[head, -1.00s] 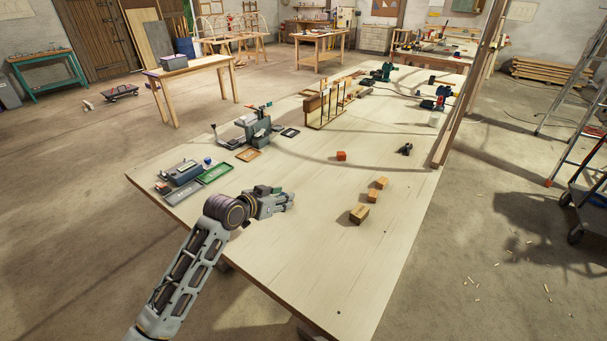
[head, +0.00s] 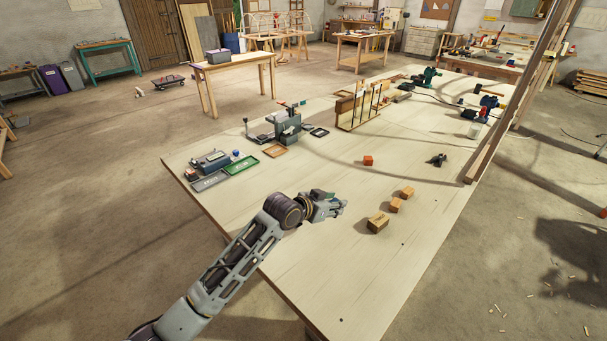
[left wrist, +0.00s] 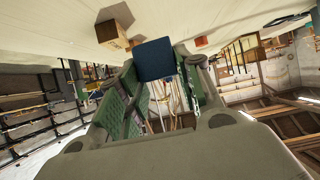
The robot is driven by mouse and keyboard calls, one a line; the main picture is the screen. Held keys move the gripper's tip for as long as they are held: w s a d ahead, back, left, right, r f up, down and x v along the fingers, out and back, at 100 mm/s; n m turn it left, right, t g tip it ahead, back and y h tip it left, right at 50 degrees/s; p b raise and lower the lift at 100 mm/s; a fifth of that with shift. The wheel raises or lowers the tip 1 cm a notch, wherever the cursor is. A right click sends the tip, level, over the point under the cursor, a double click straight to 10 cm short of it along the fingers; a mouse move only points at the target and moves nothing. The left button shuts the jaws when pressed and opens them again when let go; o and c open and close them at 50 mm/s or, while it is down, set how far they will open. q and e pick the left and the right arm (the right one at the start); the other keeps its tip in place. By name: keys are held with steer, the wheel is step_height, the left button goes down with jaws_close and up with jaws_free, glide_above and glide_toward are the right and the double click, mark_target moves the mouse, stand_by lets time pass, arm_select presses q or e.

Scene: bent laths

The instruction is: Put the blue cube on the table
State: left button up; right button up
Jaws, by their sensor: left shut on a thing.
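The blue cube (left wrist: 154,60) is dark blue and sits between the fingertips of my left gripper (left wrist: 160,78) in the left wrist view. The gripper is shut on it. In the head view my left gripper (head: 338,207) is over the pale wooden table (head: 325,275), left of the wooden blocks. The cube cannot be made out in the head view, and its height over the table is unclear. My right gripper is not in view.
Several wooden blocks (head: 378,222) lie right of my gripper. An orange cube (head: 368,160) and a dark clamp-like item (head: 438,159) lie farther back. A green tray (head: 242,165) and a grey tray (head: 210,181) are at the left edge. The table's front is clear.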

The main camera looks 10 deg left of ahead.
arm_select(q)
steer(key=shift+d, duration=0.1)
steer(key=shift+f, duration=3.15)
steer(key=shift+f+p, duration=0.4)
steer(key=shift+f, duration=1.45)
steer(key=shift+f, duration=0.1)
steer(key=o, duration=1)
